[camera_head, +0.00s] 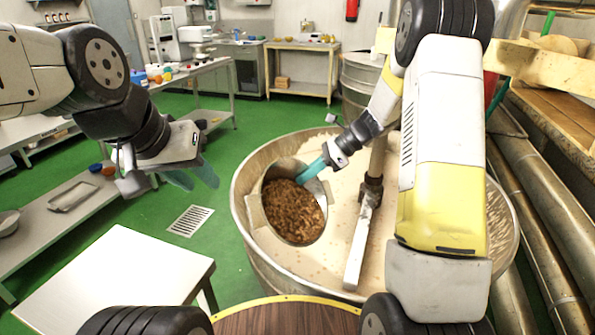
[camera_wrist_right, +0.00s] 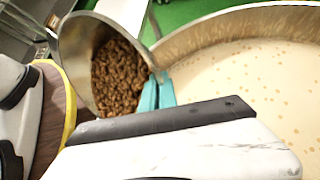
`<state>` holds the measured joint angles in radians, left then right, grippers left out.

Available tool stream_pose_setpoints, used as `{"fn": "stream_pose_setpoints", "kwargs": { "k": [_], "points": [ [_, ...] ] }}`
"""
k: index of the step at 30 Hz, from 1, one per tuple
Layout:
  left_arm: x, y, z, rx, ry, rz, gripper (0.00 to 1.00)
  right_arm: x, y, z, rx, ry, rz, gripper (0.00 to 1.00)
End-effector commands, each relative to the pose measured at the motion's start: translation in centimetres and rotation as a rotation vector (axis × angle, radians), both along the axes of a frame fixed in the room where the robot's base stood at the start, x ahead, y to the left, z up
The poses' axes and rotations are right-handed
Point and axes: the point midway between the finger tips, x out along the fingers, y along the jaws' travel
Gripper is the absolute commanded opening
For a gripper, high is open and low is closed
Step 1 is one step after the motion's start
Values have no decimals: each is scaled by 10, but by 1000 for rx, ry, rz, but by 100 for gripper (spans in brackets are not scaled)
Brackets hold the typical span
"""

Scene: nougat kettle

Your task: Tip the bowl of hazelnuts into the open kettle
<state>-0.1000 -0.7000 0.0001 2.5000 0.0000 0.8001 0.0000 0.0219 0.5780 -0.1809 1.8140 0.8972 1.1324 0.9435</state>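The metal bowl (camera_head: 257,213) holds many brown hazelnuts (camera_head: 293,211) and is above the left part of the open kettle (camera_head: 240,190). The bowl is tilted, its mouth facing my head camera. In the right wrist view, the bowl (camera_wrist_right: 75,60) still has hazelnuts (camera_wrist_right: 118,75) inside. My right gripper (camera_head: 312,171) is shut on the bowl's rim, with teal fingers (camera_wrist_right: 157,93) gripping it. The kettle holds a pale mass (camera_wrist_right: 240,80) with small brown specks. My left gripper (camera_head: 194,180) is empty, its teal fingers apart, left of the kettle.
A metal stirrer arm (camera_head: 360,240) stands inside the kettle, right of the bowl. A white table (camera_head: 130,275) is at the lower left, and a floor drain (camera_head: 191,220) lies beyond it. Metal pipes (camera_head: 530,230) and wooden boards are at the right.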

Motion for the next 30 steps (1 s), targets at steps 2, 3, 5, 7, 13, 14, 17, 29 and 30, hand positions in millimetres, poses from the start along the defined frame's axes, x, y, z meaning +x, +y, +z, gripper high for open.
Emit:
{"fn": "stream_pose_setpoints", "kwargs": {
  "k": [2, 3, 5, 7, 13, 14, 17, 29, 30],
  "points": [
    [0, 0, 0, 0, 0, 0, 34, -3, -5, 5, 40, -23, -3, 0],
    [0, 0, 0, 0, 0, 0, 34, -5, -7, 7, 60, -35, -3, 0],
    [0, 0, 0, 0, 0, 0, 34, -7, -11, 9, 87, -57, -4, 0],
    [0, 0, 0, 0, 0, 0, 34, -10, -14, 13, 121, -78, -2, 0],
    [0, 0, 0, 0, 0, 0, 34, -17, -24, 22, 215, -146, -2, 0],
    [0, 0, 0, 0, 0, 0, 34, -18, -26, 24, 230, -155, -3, 0],
    [0, 0, 0, 0, 0, 0, 34, -22, -31, 28, 276, -190, -3, 0],
    [0, 0, 0, 0, 0, 0, 34, -39, -56, 32, 471, -323, -3, 0],
    [0, 0, 0, 0, 0, 0, 34, -41, -59, 33, 492, -338, -3, 0]
  ]
}}
